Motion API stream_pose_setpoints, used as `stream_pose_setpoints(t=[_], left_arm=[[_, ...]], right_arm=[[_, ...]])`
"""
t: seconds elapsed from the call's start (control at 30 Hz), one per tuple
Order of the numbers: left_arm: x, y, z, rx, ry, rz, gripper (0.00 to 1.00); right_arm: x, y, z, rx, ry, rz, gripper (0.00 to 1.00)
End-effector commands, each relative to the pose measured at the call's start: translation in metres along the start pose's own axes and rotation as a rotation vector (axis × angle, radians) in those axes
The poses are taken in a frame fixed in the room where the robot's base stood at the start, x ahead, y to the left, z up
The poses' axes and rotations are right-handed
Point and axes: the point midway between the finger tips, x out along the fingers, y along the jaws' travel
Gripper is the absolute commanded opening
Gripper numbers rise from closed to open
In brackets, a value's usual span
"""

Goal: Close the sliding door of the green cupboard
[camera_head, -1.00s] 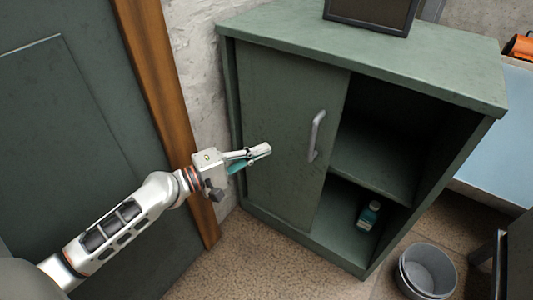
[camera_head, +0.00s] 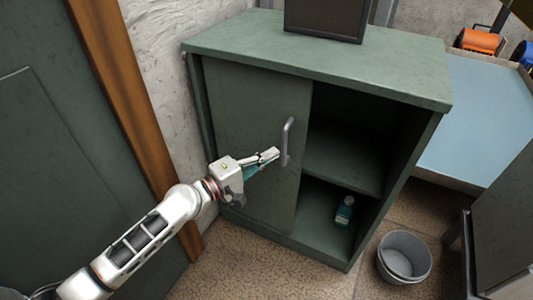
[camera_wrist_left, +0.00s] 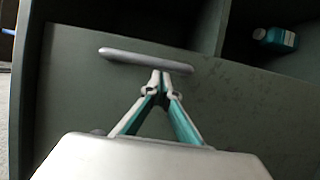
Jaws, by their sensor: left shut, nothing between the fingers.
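The green cupboard (camera_head: 330,65) stands ahead of me with its right half open. Its sliding door (camera_head: 240,105) covers the left half and carries a grey vertical bar handle (camera_head: 287,142) near its right edge. In the wrist view the door (camera_wrist_left: 75,110) fills most of the picture and the handle (camera_wrist_left: 145,60) lies just beyond the fingertips. My left gripper (camera_head: 272,155) is shut and empty, in front of the door and just left of the handle. Whether the fingertips touch the handle or door I cannot tell. My right gripper is out of view.
A teal bottle (camera_head: 345,211) stands on the cupboard's lower shelf, also in the wrist view (camera_wrist_left: 275,38). A grey bin (camera_head: 404,258) stands on the floor at the right front. A dark framed item (camera_head: 325,18) sits on top. A wooden door frame (camera_head: 125,95) is at left.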

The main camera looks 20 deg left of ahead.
Motion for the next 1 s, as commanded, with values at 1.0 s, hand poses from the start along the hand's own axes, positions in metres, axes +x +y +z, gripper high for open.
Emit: stream_pose_setpoints(t=[1.0], left_arm=[[0.087,0.006,0.183,-0.001,-0.005,0.006,0.00]], right_arm=[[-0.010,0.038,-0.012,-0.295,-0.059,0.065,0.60]])
